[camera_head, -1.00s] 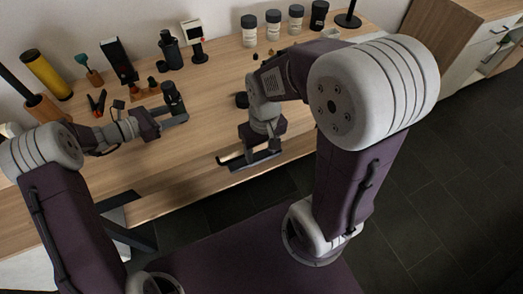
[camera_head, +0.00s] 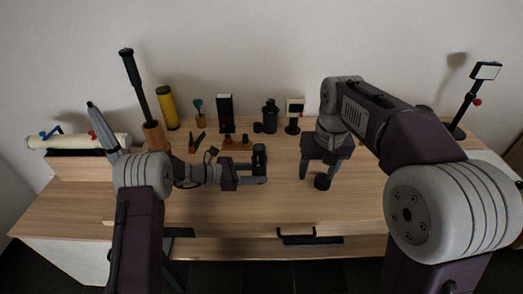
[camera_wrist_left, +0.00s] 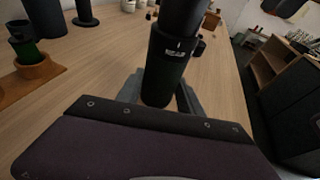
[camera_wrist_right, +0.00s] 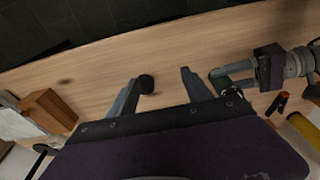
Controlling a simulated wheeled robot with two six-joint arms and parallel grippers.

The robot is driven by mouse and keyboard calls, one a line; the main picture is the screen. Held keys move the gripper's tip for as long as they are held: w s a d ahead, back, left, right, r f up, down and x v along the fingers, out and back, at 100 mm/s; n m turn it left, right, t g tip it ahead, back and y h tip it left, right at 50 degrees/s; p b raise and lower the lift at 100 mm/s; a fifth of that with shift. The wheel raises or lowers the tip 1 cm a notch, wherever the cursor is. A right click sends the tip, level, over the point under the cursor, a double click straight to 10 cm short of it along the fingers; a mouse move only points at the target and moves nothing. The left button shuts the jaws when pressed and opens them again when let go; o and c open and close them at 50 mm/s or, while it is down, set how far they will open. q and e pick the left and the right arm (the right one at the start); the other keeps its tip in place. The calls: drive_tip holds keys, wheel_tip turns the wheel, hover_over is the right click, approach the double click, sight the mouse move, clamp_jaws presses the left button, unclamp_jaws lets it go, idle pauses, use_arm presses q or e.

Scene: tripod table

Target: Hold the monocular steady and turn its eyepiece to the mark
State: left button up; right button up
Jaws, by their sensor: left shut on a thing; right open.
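The monocular (camera_head: 259,157) is a dark upright cylinder between the fingers of my left gripper (camera_head: 262,168), which is shut on it. In the left wrist view the monocular (camera_wrist_left: 165,72) fills the space between the fingers, with a small pale marking and a side knob near its upper part. Its top runs out of that view. My right gripper (camera_head: 318,172) is open and points down at the table, to the right of the monocular and apart from it. A small black round piece (camera_head: 322,182) lies near its fingers; the right wrist view also shows this piece (camera_wrist_right: 146,84).
Behind the monocular stand a black box-like item (camera_head: 225,113), a dark bottle-like item (camera_head: 270,117) and a small white-faced stand (camera_head: 294,110). A yellow cylinder (camera_head: 167,108) and red-black pliers (camera_head: 196,142) are at the left. The front middle of the table (camera_head: 290,205) is clear.

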drive_tip(key=w+a+r+n+t, duration=0.1)
drive_tip(key=w+a+r+t, duration=0.1)
drive_tip(key=w+a+r, duration=0.55)
drive_tip(key=n+y, duration=0.1)
drive_tip(key=n, duration=0.1)
approach(259, 147)
drive_tip(key=x, duration=1)
drive_tip(key=shift+f, duration=0.3)
